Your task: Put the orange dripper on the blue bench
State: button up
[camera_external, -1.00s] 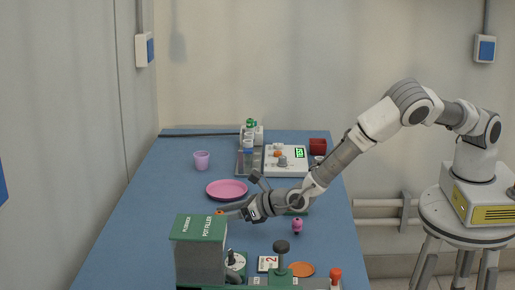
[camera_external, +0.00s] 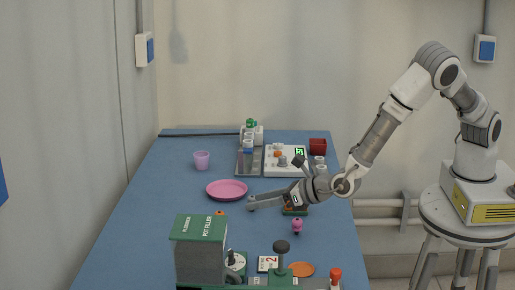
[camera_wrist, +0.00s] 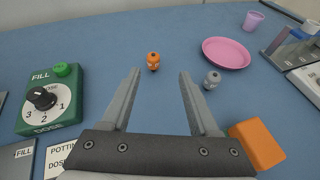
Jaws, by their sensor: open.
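The orange dripper (camera_wrist: 153,61) stands upright on the blue bench (camera_wrist: 90,50). In the external view only the top of the orange dripper (camera_external: 221,212) shows, above the green pot filler. My gripper (camera_wrist: 160,72) is open and empty. In the wrist view the dripper is ahead of the fingertips, within the span between them and apart from both fingers. In the external view my gripper (camera_external: 251,202) is low over the bench, to the right of the dripper.
A grey dripper (camera_wrist: 212,80) stands right of my right finger. A pink plate (camera_wrist: 226,53) lies beyond it. An orange block (camera_wrist: 257,145) is close to my gripper's right side. The green dial box (camera_wrist: 50,100) is at left. A pink dripper (camera_external: 297,226) stands nearer the external camera.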

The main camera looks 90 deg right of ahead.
jog(key=s+d+r+m+g+h, duration=0.3)
jog(key=s+d+r+m+g, duration=0.4)
jog(key=s+d+r+m, duration=1.1)
jog(key=s+a+r+m+y, duration=0.2)
jog(key=s+m, duration=0.4)
jog(key=s, duration=0.4)
jog(key=s+a+r+m+y, duration=0.2)
jog(key=s+m+y, duration=0.3)
jog(key=s, duration=0.5)
jog(key=a+m, duration=0.1)
jog(key=m, duration=0.1)
jog(key=shift+s+a+r+m+y, duration=0.2)
jog(key=shift+s+r+m+y, duration=0.05)
jog(key=shift+r+m+y, duration=0.1)
notch_tip(320, 180, up, 2)
jog(key=shift+r+p, duration=0.25)
jog(key=shift+p, duration=0.95)
